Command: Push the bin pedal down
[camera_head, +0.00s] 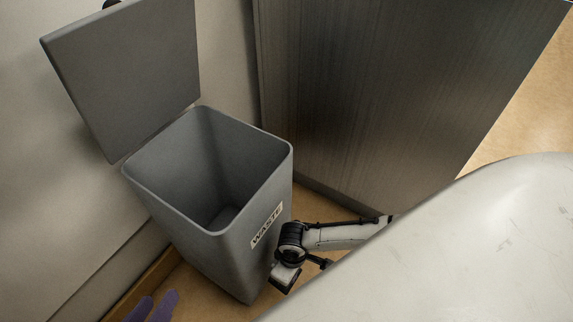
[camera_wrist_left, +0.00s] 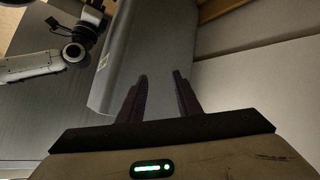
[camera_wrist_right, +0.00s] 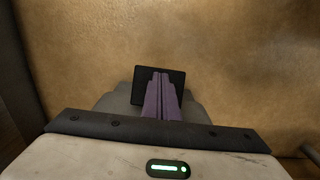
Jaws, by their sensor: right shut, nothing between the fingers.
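The grey waste bin (camera_head: 215,245) stands on the floor with its lid (camera_head: 125,75) swung up and its inside empty. Its WASTE label faces my right arm. The black pedal (camera_wrist_right: 143,88) sticks out from the bin's base in the right wrist view. My right gripper (camera_wrist_right: 161,75) is shut, with its purple fingertips over the pedal and seemingly against it; the exact contact is hidden. In the head view its fingers are hidden below my wrist. My left gripper (camera_head: 152,303) is open and empty beside the bin; its spread fingers also show in the left wrist view (camera_wrist_left: 160,77).
A dark metal cabinet (camera_head: 345,90) stands close behind the bin on the right. A pale wall (camera_head: 40,180) is on the left. Tan floor (camera_wrist_right: 240,60) is clear around the pedal. In the left wrist view, the bin's side (camera_wrist_left: 120,75) is near my left fingers.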

